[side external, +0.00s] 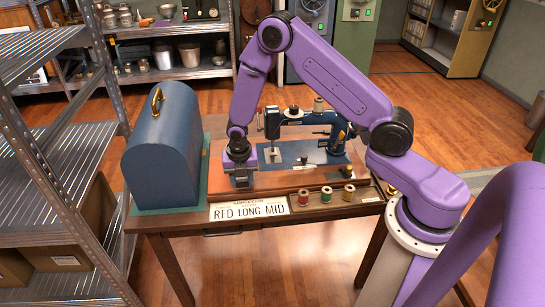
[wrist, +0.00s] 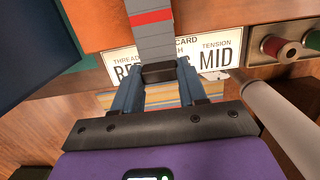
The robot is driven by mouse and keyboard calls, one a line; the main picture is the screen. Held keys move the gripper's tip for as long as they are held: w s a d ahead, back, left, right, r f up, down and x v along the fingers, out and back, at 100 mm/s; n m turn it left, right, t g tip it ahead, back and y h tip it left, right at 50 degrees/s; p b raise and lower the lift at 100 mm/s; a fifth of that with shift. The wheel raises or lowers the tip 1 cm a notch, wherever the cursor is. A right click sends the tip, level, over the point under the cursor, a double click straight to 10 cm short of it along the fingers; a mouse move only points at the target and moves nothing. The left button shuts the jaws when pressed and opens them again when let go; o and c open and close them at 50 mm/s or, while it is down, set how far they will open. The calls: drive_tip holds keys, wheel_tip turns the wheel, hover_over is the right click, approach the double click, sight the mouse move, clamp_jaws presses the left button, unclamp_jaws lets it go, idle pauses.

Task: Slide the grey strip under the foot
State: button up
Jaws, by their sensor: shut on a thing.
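The grey strip (wrist: 152,35), with a red band across it, runs upward from my gripper (wrist: 158,75) in the wrist view. My gripper is shut on its near end, above the card. In the side view my gripper (side external: 240,180) hangs over the left front of the wooden machine base, left of the dark blue sewing machine (side external: 338,128). The strip is too small to make out there. The foot lies below the machine's left head (side external: 272,122), too small to see clearly. The strip's far end is out of the wrist view.
A card (side external: 248,209) reading RED LONG MID lies at the table's front edge. Right of it a wooden tray holds several thread spools (side external: 326,194). A tall blue case (side external: 165,148) stands left of my gripper. Metal shelving (side external: 60,150) is further left.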

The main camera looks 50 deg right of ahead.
drive_tip(key=s+d, duration=0.8)
drive_tip(key=shift+d, duration=0.15)
idle(0.6)
drive_tip(key=shift+s, duration=0.1)
drive_tip(key=shift+w+d+f, duration=0.1)
drive_tip(key=shift+f, duration=0.75)
drive_tip(key=shift+w+d+f, duration=0.1)
drive_tip(key=shift+f, duration=0.75)
drive_tip(key=shift+w+d, duration=0.15)
drive_tip(key=shift+w, duration=0.05)
drive_tip(key=shift+w+d, duration=0.6)
drive_tip(key=shift+w+d+f, duration=0.1)
drive_tip(key=shift+w+d, duration=0.25)
drive_tip(key=shift+w+d, duration=0.8)
